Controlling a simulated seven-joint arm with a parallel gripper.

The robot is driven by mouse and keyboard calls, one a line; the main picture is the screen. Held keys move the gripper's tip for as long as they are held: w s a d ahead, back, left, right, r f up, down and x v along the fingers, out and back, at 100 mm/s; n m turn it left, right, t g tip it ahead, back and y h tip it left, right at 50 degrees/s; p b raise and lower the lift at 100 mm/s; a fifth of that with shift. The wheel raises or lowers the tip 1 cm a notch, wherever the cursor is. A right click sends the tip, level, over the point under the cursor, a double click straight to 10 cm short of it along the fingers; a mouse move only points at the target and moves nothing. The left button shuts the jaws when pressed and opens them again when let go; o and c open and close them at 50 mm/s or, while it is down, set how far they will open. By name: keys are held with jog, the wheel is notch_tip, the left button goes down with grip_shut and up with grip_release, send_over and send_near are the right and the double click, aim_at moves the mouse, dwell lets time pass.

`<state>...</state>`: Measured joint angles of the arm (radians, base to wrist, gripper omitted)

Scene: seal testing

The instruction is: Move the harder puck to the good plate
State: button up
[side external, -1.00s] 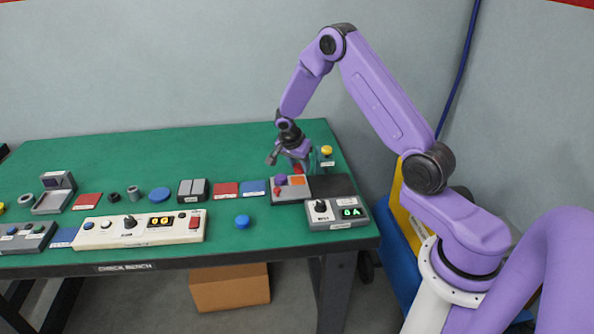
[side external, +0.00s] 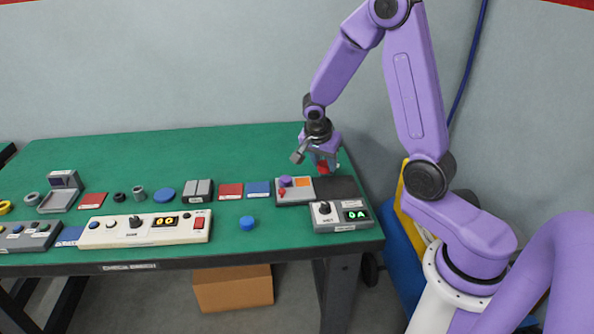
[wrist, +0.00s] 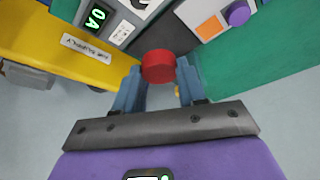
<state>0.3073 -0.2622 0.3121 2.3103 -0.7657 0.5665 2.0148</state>
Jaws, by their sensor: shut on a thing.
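My gripper (side external: 323,165) is shut on a red puck (wrist: 158,66), held between the two blue-grey fingertips in the wrist view. In the side view the red puck (side external: 323,168) shows under the gripper, above the back right of the bench. A blue puck (side external: 247,222) sits on the green bench top near the front. A red plate (side external: 231,191) and a blue plate (side external: 258,189) lie side by side left of the tester; their labels are too small to read, so I cannot tell which is the good plate.
A grey tester (side external: 296,191) carries a purple knob and an orange square, with a black pad (side external: 337,188) beside it. A unit with a green display (side external: 340,215) stands in front. A long cream control box (side external: 145,229) lies at left. The green back area is clear.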

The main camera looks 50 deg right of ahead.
jog(key=w+a+f+n+t, duration=0.1)
jog(key=w+a+f+n, duration=0.1)
jog(key=w+a+n, duration=0.5)
jog(key=m, duration=0.3)
send_over(259, 187)
jog(key=s+a, duration=0.1)
jog(key=s, duration=0.1)
jog(key=shift+y, duration=0.3)
notch_tip(259, 187, down, 8)
jog(key=shift+w+a+f, duration=0.1)
jog(key=shift+w+a, duration=0.05)
jog(key=shift+w+f, duration=0.5)
jog(key=shift+f, duration=0.05)
jog(key=shift+w+f, duration=0.1)
jog(key=shift+f, duration=1.5)
jog(key=shift+f, duration=0.15)
jog(key=o, duration=1)
jog(key=shift+o, duration=0.2)
